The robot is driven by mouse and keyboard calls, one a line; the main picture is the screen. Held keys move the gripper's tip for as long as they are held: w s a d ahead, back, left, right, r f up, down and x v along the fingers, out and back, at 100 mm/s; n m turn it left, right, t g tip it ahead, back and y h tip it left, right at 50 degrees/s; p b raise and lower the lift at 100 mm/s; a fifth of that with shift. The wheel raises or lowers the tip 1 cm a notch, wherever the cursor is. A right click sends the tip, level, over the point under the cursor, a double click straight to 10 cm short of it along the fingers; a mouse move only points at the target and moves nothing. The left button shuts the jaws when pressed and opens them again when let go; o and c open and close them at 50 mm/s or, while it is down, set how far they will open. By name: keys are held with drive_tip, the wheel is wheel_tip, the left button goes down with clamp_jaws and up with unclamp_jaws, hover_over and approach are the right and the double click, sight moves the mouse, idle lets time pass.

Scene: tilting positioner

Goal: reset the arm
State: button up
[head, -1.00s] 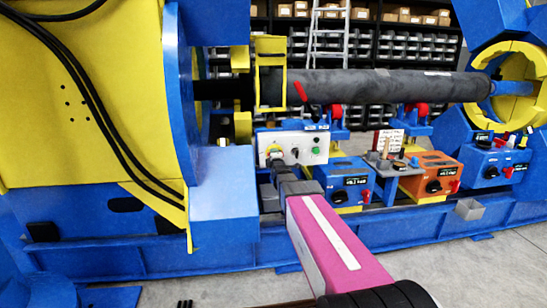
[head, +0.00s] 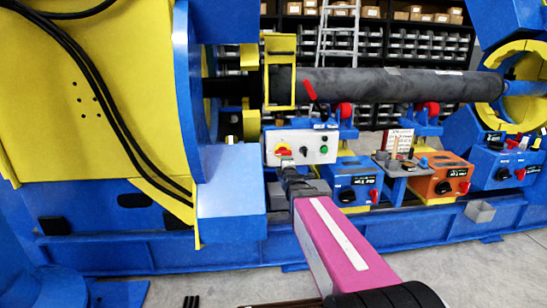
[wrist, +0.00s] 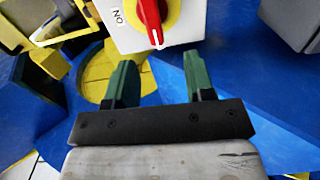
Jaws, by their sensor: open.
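My pink arm reaches to a white control box (head: 313,146) on the blue machine. My gripper (wrist: 157,78) has green fingers, spread apart with nothing between them. It also shows small and dark in the head view (head: 285,166), just below the box's rotary switch (head: 283,152). In the wrist view the rotary switch (wrist: 152,20) has a red handle on a yellow plate, just beyond the fingertips. The box also carries a green button (head: 323,150).
A long grey cylinder (head: 400,84) lies across above the box, with a red lever (head: 309,90) near its left end. A blue box (head: 355,182), an orange box (head: 440,180) and a small tool stand (head: 402,165) stand to the right. A large yellow panel (head: 100,120) fills the left.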

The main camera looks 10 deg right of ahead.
drive_tip(key=s+f+m+g, duration=0.5)
drive_tip(key=f, duration=0.5)
drive_tip(key=s+f+m+g, duration=0.6)
drive_tip(key=s, duration=0.4)
drive_tip(key=s+f+m+g, duration=0.6)
drive_tip(key=s+m, duration=0.1)
drive_tip(key=s, duration=0.4)
drive_tip(key=shift+s+d, duration=0.2)
drive_tip(key=shift+d, duration=0.25)
